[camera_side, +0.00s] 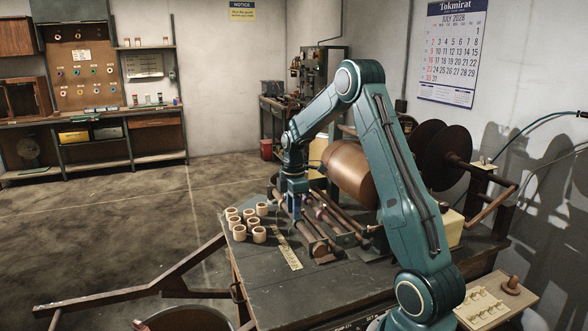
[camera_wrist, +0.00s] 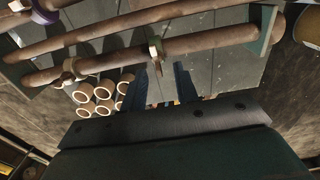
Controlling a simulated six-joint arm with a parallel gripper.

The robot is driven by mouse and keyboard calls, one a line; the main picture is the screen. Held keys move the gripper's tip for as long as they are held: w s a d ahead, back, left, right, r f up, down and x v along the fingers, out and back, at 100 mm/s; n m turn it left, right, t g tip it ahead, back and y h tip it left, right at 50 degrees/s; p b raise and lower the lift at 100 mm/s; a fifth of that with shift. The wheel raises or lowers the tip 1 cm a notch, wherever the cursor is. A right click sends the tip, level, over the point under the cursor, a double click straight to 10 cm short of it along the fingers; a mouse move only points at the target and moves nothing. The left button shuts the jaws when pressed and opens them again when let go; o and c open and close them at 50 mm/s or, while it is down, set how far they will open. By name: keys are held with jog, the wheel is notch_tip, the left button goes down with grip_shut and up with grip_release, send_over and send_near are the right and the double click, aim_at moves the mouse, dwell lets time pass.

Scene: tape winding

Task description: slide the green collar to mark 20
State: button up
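My gripper (camera_wrist: 167,72) points down over the bench in the wrist view. Its two dark blue fingers stand apart with nothing seen between them. In the side view my gripper (camera_side: 294,208) is low beside the rods, its fingertips hard to make out.
Several tan tape cores (camera_side: 240,232) stand on the bench (camera_side: 300,290) left of the strip. A large brown roll (camera_side: 350,172) is behind the rods. A teal end bracket (camera_wrist: 265,31) bounds the nearest rod at right. The front of the bench is clear.

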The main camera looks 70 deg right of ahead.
grip_shut()
jog(key=shift+s+a, duration=1.3)
jog(key=shift+s, duration=0.05)
dwell(0.3)
jog(key=shift+o, duration=0.3)
grip_release()
jog(key=shift+r, duration=0.2)
